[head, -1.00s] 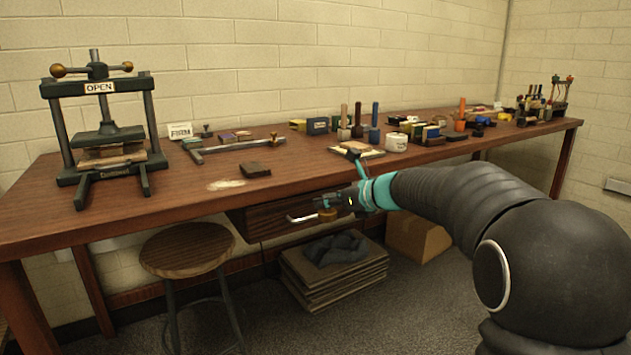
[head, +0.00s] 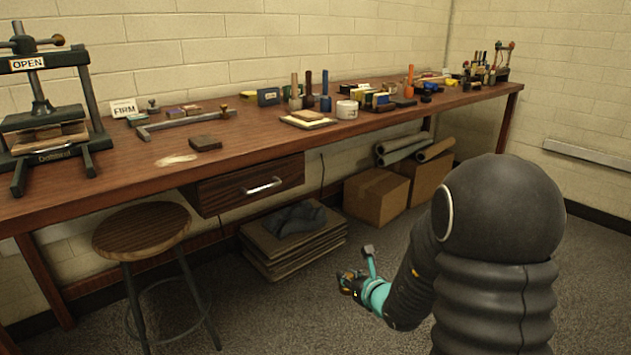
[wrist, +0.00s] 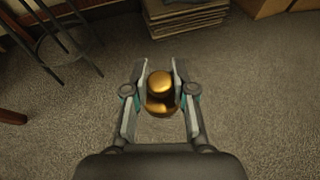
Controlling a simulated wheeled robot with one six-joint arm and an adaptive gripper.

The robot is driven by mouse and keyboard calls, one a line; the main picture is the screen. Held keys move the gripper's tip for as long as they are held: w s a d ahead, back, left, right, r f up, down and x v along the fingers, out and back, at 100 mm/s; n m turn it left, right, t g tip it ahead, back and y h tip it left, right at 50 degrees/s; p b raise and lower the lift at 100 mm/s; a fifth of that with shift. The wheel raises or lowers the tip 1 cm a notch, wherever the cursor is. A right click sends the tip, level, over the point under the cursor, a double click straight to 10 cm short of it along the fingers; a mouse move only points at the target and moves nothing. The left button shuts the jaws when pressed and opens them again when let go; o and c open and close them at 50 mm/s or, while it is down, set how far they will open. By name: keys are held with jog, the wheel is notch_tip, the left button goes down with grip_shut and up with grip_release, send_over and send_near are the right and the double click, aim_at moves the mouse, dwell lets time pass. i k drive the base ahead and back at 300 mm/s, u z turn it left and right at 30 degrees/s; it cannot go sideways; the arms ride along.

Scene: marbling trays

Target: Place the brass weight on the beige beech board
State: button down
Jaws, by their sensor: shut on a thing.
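The brass weight (wrist: 160,86) is a shiny golden knobbed piece. My gripper (wrist: 160,70) is shut on it, with one finger on each side. In the head view my gripper (head: 350,284) is out over the floor, below bench height and in front of the bench; the weight is too small to make out there. A pale beige flat board (head: 307,120) lies near the bench's front edge with a brown piece on it; I cannot tell for sure that it is the beech board.
The wooden bench (head: 130,186) runs along the wall, with a press (head: 45,120) at left and several tools. Below are a drawer (head: 235,187), a stool (head: 140,230), stacked boards (head: 290,250) and cardboard boxes (head: 377,197). The floor around my gripper is clear.

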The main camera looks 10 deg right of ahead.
aim_at(306, 114)
jog(key=k, duration=0.55)
jog(key=z, duration=0.6)
jog(key=i, duration=1.3)
jog(key=u, duration=0.6)
